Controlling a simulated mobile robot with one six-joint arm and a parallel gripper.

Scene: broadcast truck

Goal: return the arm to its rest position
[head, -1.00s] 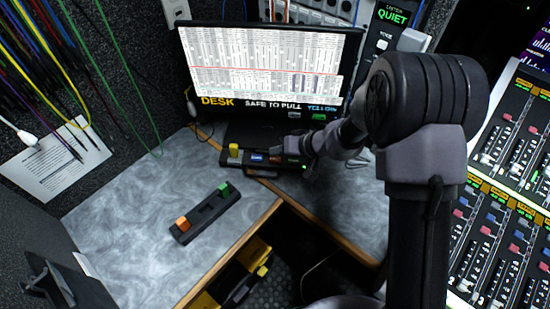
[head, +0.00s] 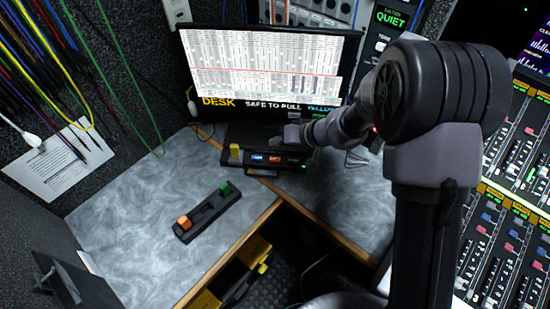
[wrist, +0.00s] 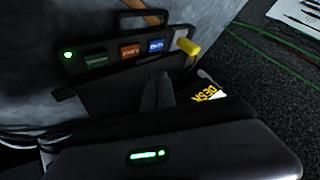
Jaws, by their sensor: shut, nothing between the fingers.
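My gripper (head: 292,136) is small and partly hidden by my own arm in the head view. It is above the back of the desk, near the black box and in front of the monitor. In the wrist view my gripper (wrist: 162,92) is shut and empty. The black box (head: 270,160) has a yellow plug (head: 235,150) at its left end, and blue and orange labels. It also shows in the wrist view (wrist: 100,48), with a green label, a lit green light and the yellow plug (wrist: 188,46). The gripper looks apart from it.
A monitor (head: 265,65) stands behind the box. A black strip (head: 207,215) with orange and green blocks lies on the grey desk (head: 130,215). A mixing console (head: 510,200) is on the right. Cables and a paper sheet (head: 60,165) are on the left. The left desk is mostly clear.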

